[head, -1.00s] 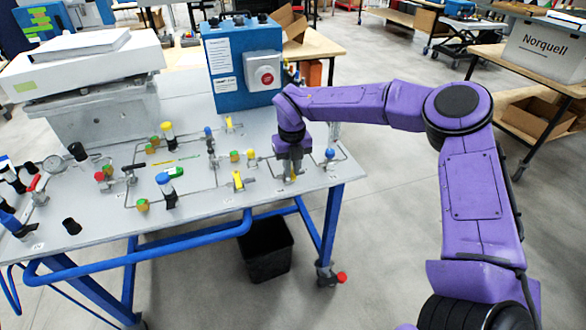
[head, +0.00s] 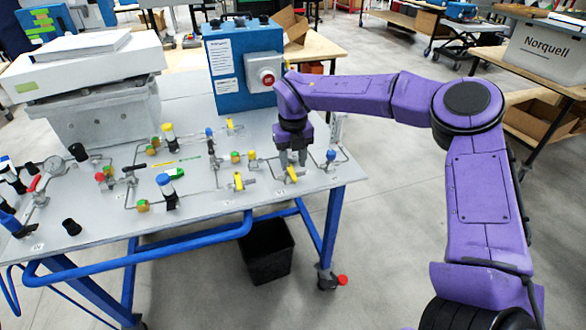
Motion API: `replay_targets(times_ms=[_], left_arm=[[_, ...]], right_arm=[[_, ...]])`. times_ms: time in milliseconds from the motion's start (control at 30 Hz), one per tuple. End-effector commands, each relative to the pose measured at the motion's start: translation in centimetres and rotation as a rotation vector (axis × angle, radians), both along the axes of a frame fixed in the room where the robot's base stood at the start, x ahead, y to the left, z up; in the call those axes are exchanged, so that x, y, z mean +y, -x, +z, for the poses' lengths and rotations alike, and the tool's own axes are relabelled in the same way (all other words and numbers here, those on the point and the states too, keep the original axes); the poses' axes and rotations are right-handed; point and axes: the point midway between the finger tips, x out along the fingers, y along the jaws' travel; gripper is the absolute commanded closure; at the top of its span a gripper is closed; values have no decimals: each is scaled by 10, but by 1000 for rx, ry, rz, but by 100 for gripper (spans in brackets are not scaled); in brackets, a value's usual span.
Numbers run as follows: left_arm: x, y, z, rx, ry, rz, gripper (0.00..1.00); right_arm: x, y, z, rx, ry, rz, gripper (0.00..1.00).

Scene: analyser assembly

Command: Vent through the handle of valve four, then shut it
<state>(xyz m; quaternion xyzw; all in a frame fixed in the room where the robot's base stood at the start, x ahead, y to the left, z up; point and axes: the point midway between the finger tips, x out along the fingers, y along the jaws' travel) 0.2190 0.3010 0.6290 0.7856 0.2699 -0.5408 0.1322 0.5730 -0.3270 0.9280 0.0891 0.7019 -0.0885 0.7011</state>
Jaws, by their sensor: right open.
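My right gripper (head: 293,163) points down over the right end of the panel table and is open, its fingertips just above a yellow valve handle (head: 292,174). That handle lies at a slant on its pipe. I cannot tell whether the fingertips touch it. Another yellow handle (head: 238,181) sits to its left on the front line, and a third yellow handle (head: 230,125) is farther back. The valve number labels are too small to read, so I cannot tell by number which is valve four. My left gripper is not in view.
The grey panel (head: 95,220) carries thin pipes, coloured fittings, a gauge (head: 53,165) and blue-capped and yellow-capped parts. A blue box (head: 228,90) with a red button (head: 266,77) stands behind my right gripper. A black bin (head: 265,252) is under the table.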

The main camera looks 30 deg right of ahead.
Motion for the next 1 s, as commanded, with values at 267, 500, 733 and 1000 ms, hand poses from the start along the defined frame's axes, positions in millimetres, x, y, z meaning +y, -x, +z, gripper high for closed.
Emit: replay_targets(times_ms=[267,500,733,1000], left_arm=[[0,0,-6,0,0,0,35],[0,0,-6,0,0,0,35],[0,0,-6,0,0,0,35],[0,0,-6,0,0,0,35]], right_arm=[[0,-1,60,-3,1,-2,57],[0,0,72,0,0,0,57],[0,0,72,0,0,0,57],[0,0,71,0,0,-1,57]])
